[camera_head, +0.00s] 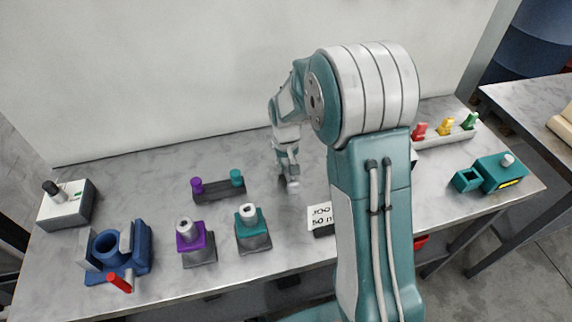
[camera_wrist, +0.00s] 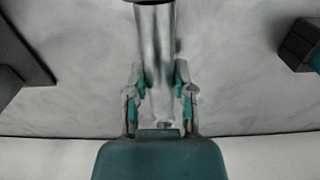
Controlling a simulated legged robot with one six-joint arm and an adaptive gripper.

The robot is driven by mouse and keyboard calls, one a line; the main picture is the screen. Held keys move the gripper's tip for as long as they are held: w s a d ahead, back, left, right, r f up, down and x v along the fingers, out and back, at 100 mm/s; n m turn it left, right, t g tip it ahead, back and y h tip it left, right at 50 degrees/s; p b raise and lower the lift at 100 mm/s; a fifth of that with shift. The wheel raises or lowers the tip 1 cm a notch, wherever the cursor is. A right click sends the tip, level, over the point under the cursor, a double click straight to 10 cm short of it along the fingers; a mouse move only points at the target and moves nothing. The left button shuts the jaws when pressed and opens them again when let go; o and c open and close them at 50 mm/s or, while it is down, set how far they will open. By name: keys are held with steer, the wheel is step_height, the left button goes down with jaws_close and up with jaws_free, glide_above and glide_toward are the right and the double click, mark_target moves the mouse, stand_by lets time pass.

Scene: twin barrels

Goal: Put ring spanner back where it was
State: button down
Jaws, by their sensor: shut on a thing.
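My gripper (camera_wrist: 160,97) is shut on a shiny grey metal bar (camera_wrist: 157,45), which looks like the shank of the ring spanner. The bar runs from between the fingers to the top edge of the wrist view. No ring end can be made out. In the head view, my gripper (camera_head: 290,172) points down over the middle of the grey table (camera_head: 130,190), to the right of a dark rack with purple and teal knobs (camera_head: 218,187). Whether the held thing touches the table cannot be told. My arm hides part of the table's right half.
A purple-topped block (camera_head: 195,243) and a teal-topped block (camera_head: 252,230) stand at the front, near a blue vise-like fixture (camera_head: 135,255). A switch box (camera_head: 68,203) is at far left. A rack with coloured knobs (camera_head: 450,138) and teal boxes (camera_head: 498,172) stand right.

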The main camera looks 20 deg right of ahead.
mark_target(286, 163)
steer(key=shift+c, duration=2.3)
jaws_free()
step_height(286, 163, up, 12)
steer(key=s+r+t, duration=0.3)
steer(key=s+r, duration=0.6)
steer(key=s, duration=0.3)
steer(key=s+r+t, duration=0.1)
steer(key=s+t, duration=0.1)
steer(key=s, duration=1.1)
steer(key=shift+t, duration=0.3)
